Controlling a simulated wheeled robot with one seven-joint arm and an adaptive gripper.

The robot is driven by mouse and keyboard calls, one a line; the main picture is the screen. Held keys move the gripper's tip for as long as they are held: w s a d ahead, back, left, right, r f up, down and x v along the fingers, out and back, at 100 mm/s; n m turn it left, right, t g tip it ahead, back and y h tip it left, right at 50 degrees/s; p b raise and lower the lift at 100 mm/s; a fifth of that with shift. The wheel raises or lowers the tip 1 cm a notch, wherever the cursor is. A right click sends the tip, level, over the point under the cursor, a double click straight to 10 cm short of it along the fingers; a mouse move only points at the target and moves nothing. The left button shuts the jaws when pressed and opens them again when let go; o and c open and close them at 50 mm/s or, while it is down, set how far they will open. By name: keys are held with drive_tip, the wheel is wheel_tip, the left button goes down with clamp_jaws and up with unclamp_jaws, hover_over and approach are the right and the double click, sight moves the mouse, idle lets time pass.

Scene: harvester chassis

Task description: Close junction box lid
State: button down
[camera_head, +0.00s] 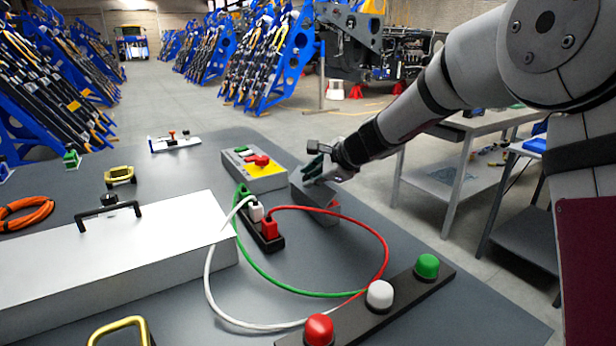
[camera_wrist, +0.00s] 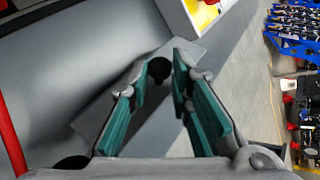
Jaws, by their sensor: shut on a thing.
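The grey lid (camera_head: 322,207) of what looks like the junction box stands by the right edge of the dark table in the head view, tilted. My gripper (camera_head: 310,172) is at its upper edge, with teal fingers. The lid's hinge and the inside of the box are hidden.
A black socket strip (camera_head: 268,240) with red, white and green cables lies in front. A large white box (camera_head: 120,255) fills the left. A lamp bar (camera_head: 395,300) lies in front.

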drive_tip(key=m+g+y, duration=0.1)
drive_tip(key=w+d+f+m+y, duration=0.1)
drive_tip(key=y, duration=0.1)
drive_tip(key=shift+d+f+g+p, duration=0.2)
drive_tip(key=shift+d+g+p, duration=0.1)
drive_tip(key=shift+g+p, duration=0.1)
drive_tip(key=shift+w+d+f+m+g+y+p, duration=0.2)
drive_tip(key=shift+f+m+y, duration=0.1)
drive_tip(key=shift+m+y, duration=0.3)
drive_tip(key=shift+w+d+f+m+g+y+p, duration=0.15)
drive_tip(key=shift+d+f+m+g+y, duration=0.1)
drive_tip(key=shift+m+y, duration=0.35)
drive_tip(key=shift+f, duration=0.1)
drive_tip(key=c, duration=1.5)
unclamp_jaws()
drive_tip(key=shift+a, duration=0.1)
drive_tip(key=shift+o, duration=0.2)
